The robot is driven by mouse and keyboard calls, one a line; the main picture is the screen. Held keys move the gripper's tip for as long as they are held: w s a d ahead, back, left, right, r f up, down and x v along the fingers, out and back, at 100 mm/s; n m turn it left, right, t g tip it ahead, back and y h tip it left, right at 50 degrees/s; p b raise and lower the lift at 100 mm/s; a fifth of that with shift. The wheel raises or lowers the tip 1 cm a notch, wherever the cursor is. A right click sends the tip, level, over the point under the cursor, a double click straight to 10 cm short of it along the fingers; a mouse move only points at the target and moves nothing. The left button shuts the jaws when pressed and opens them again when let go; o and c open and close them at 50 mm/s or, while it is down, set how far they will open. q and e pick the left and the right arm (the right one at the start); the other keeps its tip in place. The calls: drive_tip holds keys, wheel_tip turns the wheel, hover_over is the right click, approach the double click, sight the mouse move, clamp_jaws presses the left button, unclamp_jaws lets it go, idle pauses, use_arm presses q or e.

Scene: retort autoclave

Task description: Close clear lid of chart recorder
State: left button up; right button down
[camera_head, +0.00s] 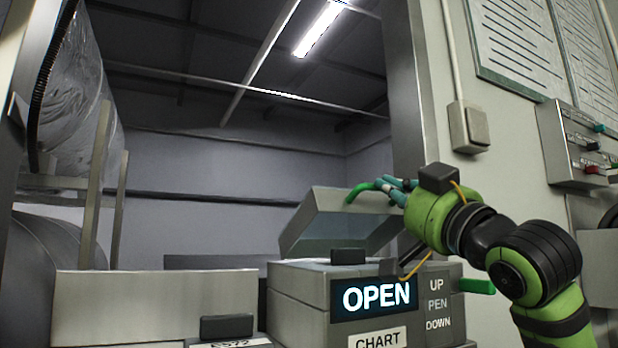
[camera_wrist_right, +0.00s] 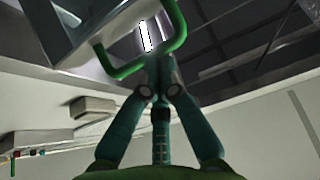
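The chart recorder (camera_head: 297,312) is a grey box at the lower middle of the head view, with a lit "OPEN" display (camera_head: 374,298) and a "CHART" label. Its clear lid (camera_head: 338,218) stands raised and tilted above the box, with a gap at the front. A green bar handle (camera_head: 359,191) is on the lid's upper edge; it also shows in the right wrist view (camera_wrist_right: 122,70). My right gripper (camera_head: 384,185) is at this handle. In the right wrist view its fingertips (camera_wrist_right: 158,62) come together on the bar. My left gripper is not in view.
A green pen lever (camera_head: 477,286) sticks out at the recorder's right side, beside "UP PEN DOWN" lettering. A control panel (camera_head: 582,145) and a switch box (camera_head: 468,126) are on the right wall. A grey box (camera_head: 140,305) stands at the lower left.

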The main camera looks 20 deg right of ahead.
use_arm(q)
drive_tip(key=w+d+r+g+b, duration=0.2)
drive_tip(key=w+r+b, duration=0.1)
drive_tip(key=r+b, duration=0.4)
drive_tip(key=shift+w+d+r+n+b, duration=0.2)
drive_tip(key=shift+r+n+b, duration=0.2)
drive_tip(key=shift+b, duration=1.05)
use_arm(e)
wheel_tip(320, 180, down, 9)
drive_tip(key=s+t, duration=0.2)
drive_tip(key=t, duration=0.1)
drive_tip(key=shift+s+d+y, duration=0.15)
drive_tip(key=shift+s+y, duration=0.15)
